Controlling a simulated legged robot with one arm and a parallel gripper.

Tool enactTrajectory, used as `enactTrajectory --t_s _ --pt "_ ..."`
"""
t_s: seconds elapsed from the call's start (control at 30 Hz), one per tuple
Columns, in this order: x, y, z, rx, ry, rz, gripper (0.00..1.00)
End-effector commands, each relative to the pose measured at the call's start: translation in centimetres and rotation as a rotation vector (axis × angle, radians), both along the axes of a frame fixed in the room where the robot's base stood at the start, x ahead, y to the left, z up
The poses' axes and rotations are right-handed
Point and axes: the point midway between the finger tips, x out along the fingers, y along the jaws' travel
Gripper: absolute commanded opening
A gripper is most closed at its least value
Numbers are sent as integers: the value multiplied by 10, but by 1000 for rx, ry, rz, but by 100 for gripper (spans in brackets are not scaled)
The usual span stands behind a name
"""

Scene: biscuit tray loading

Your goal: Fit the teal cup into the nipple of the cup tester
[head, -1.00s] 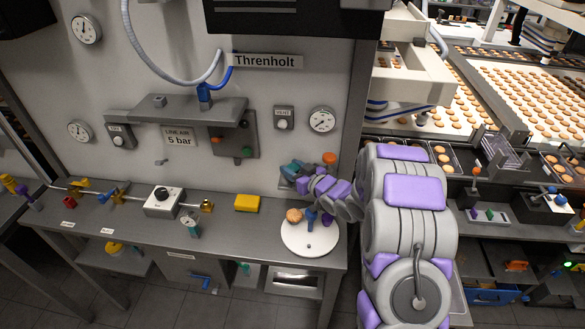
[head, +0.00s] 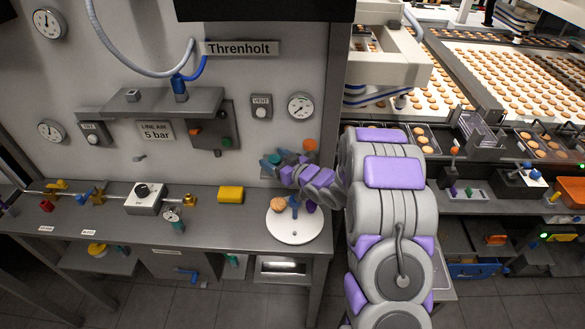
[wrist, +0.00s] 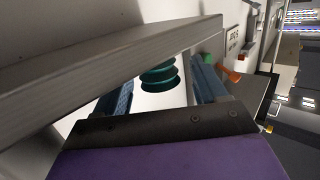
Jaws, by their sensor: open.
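The teal cup (wrist: 158,76), a ribbed bellows, shows in the wrist view between the two blue-grey fingers of my gripper (wrist: 163,88). The fingers are open, with a visible gap on each side of the cup. In the head view my gripper (head: 270,163) is near the wall, above the back of the bench and left of my arm; I cannot separate the cup from the fingers there. A box with a black knob (head: 146,198) has a pipe ending in a brass fitting (head: 189,200). I cannot tell for certain which fixture is the tester's nipple.
A grey slab (wrist: 110,72) crosses the wrist view close to the fingers. An orange piece (head: 309,146) is beside my gripper. A yellow block (head: 230,194) lies on the bench. A grey wall bracket (head: 165,102) stands out left.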

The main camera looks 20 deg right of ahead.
Motion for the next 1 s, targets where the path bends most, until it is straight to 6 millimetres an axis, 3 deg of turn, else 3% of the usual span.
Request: enactTrajectory --t_s 0.6,0.8,1.0 --pt "-106 -63 16 -3 5 -5 71" --pt "-130 -76 22 -3 2 -3 71" --pt "-140 -80 23 -1 3 -1 71"
